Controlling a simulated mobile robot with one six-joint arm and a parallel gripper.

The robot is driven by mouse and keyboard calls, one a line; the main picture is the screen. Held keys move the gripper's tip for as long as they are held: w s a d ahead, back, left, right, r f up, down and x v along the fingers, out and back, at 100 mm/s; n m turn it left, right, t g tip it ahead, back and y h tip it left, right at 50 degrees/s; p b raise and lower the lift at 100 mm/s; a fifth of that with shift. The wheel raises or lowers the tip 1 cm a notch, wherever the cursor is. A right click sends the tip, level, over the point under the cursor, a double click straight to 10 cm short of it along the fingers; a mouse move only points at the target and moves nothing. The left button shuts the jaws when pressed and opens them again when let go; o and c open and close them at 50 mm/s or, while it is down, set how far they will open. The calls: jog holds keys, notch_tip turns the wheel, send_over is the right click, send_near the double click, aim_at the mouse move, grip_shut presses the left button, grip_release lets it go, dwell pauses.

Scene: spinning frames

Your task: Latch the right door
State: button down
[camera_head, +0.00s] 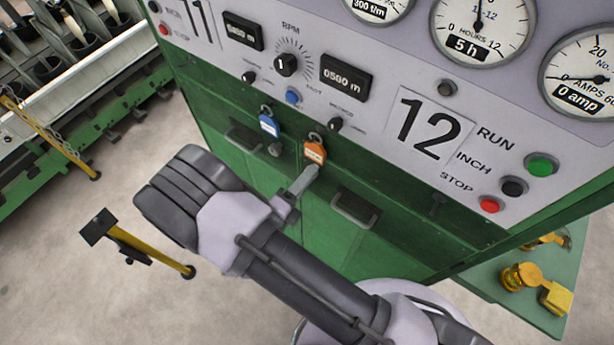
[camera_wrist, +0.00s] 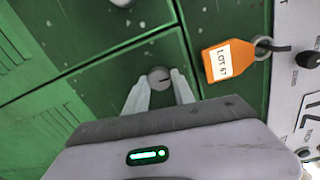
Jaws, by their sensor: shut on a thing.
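The right door (camera_head: 385,240) is a green cabinet panel below the number 12, with a grey pull handle (camera_head: 355,208). It looks flush with the cabinet front. In the wrist view, a small round grey latch knob (camera_wrist: 158,76) with a dark slot sits between my fingertips. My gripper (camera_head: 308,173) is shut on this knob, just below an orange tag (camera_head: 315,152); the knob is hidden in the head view. The wrist view shows my gripper (camera_wrist: 160,88) and the orange tag (camera_wrist: 222,61), which reads LOT 67, beside it.
The left door has a handle (camera_head: 244,138), a round knob (camera_head: 275,149) and a blue tag (camera_head: 269,125). A control panel with gauges and a red stop button (camera_head: 489,205) stands above. Brass parts (camera_head: 530,280) lie on a green table.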

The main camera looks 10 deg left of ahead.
jog(key=c, duration=1.1)
grip_release()
jog(key=shift+o, duration=0.2)
jog(key=f+b+v, duration=0.1)
jog(key=v, duration=1.6)
jog(key=shift+s+r, duration=0.3)
jog(key=shift+r, duration=0.15)
